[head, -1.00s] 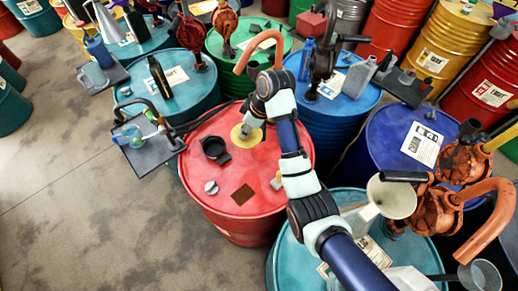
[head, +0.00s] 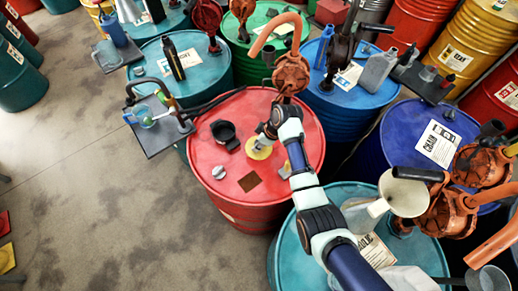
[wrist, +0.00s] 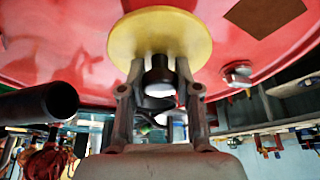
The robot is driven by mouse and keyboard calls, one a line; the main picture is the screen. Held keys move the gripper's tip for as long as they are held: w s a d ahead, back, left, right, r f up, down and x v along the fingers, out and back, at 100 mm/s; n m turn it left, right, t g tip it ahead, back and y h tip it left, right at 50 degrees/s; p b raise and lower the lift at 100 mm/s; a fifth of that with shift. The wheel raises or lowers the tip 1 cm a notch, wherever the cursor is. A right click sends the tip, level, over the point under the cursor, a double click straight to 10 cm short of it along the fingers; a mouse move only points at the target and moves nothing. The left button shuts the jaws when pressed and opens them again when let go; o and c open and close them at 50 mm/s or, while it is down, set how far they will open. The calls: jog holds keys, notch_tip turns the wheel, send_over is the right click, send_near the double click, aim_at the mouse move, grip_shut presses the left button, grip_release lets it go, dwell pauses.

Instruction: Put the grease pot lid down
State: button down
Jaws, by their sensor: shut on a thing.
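The grease pot lid is a yellow disc (head: 258,150) with a dark knob. It is over the red drum top (head: 236,115), right of and nearer than a black pot (head: 223,132). My gripper (head: 265,138) is shut on the lid's knob from above. In the wrist view the yellow lid (wrist: 160,35) lies beyond my fingers (wrist: 158,82), close to the red surface. I cannot tell whether the lid touches the drum. The dark knob sits between the two fingers.
A brown square (head: 249,181) and a grey cap (head: 219,172) lie on the drum's near side. A small pale object (head: 286,168) is beside my arm. A rusty pump (head: 290,75) stands at the back. Some red surface is clear left of the pot.

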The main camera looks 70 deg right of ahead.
notch_tip(320, 180, down, 4)
jog(key=shift+f+b, duration=0.1)
jog(key=shift+b, duration=0.25)
jog(key=shift+f, duration=0.1)
jog(key=c, duration=0.8)
grip_release()
jog(key=shift+s+r, duration=0.1)
jog(key=shift+r, duration=0.35)
jog(key=p+v, duration=0.2)
jog(key=v, duration=0.9)
jog(key=shift+s+r, duration=0.1)
jog(key=shift+r, duration=0.1)
